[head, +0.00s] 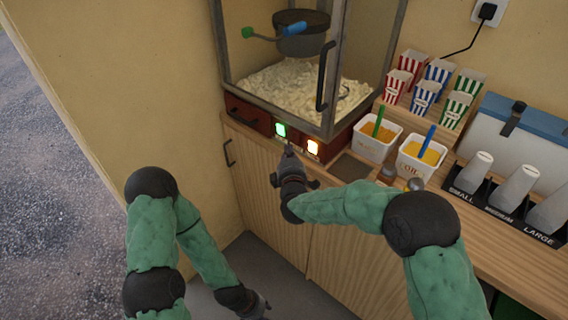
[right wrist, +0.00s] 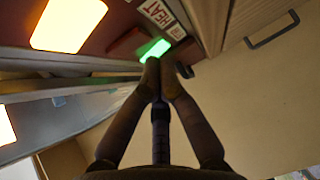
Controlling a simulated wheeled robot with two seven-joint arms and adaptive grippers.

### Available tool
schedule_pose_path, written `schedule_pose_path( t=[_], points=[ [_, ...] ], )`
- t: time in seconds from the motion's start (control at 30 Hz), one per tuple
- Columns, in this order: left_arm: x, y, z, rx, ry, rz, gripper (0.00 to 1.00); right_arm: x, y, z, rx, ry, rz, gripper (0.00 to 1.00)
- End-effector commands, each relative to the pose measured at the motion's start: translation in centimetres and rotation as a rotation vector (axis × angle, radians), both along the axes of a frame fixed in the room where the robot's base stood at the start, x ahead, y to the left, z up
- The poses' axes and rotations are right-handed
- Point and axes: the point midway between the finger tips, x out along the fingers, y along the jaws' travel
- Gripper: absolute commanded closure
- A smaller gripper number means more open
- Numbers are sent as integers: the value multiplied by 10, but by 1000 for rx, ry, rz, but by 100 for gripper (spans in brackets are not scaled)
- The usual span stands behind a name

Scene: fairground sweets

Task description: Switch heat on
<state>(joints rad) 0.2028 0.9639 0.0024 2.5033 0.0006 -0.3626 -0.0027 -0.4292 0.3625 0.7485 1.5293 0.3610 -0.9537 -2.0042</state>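The popcorn machine's red base (head: 248,113) has a green lit switch (head: 280,129) and an orange-yellow lit switch (head: 313,147) on its front. In the right wrist view the green switch (right wrist: 154,50) glows beside the fingertips, and a white label reading HEAT (right wrist: 158,12) is close by. The orange-yellow light (right wrist: 68,24) is further left. My right gripper (head: 288,152) is shut and empty, its tips just below the green switch; I cannot tell whether they touch it. My left gripper (head: 262,306) hangs low in front of the cabinet; its fingers are too small to judge.
The glass popcorn cabinet with a kettle (head: 302,40) stands above the switches, with a black door handle (head: 324,78). Tubs (head: 376,138) with scoops, striped boxes (head: 398,84) and a cup rack (head: 490,196) stand to the right. Free floor lies below.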

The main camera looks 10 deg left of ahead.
Motion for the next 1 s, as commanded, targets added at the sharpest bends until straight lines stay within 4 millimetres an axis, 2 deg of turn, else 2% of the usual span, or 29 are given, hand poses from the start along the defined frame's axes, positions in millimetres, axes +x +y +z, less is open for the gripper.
schedule_pose_path(
  t=[0.2,0.57,0.7,1.0],
  points=[
    [0,0,-6,0,0,0,60,12,-8,-2,0,-1,1,100],
    [0,0,-6,0,0,0,60,12,-9,-1,0,-1,1,100],
    [0,0,0,0,0,0,60,19,-13,-5,-5,-2,0,100],
    [0,0,-2,0,0,0,60,20,-14,-5,-10,-14,1,100]
  ],
)
